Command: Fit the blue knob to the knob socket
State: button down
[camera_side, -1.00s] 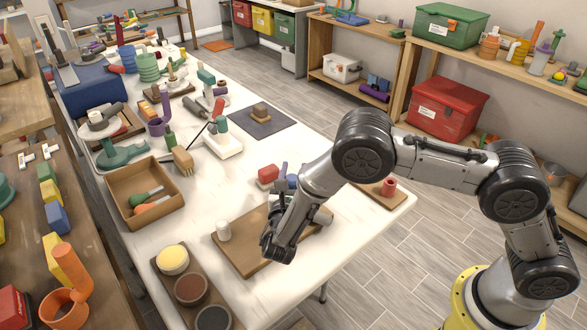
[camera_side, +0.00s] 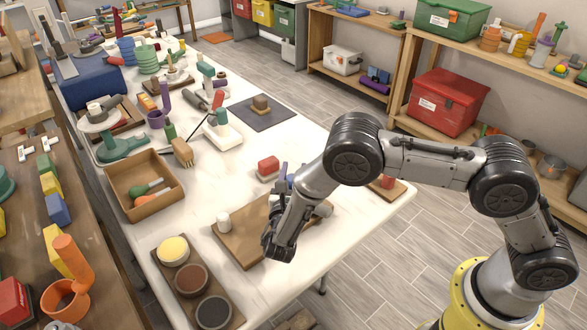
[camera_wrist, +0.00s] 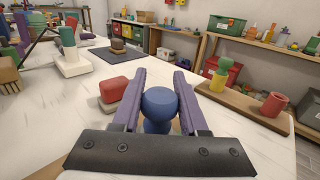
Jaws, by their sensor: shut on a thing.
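The blue knob (camera_wrist: 159,108) is round and sits between the two purple fingers of my gripper (camera_wrist: 160,76) in the wrist view. The gripper is shut on it. In the side view my gripper (camera_side: 281,184) is over the near part of the white table, beside the brown board, and my wrist covers part of it. A bit of blue shows there, too small to make out. I cannot tell which part is the knob socket; it may be hidden behind the knob or my arm.
A red block on a pale base (camera_side: 268,168) stands just beyond my gripper. A brown board (camera_side: 240,245) with a white peg (camera_side: 223,222) lies near the wrist. A tray with yellow, brown and dark discs (camera_side: 186,268) and an open box (camera_side: 142,203) are to the left.

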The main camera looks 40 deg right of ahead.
jog(key=shift+f, duration=0.45)
jog(key=shift+c, duration=1.8)
grip_release()
jog(key=v, duration=1.4)
jog(key=shift+d, duration=0.1)
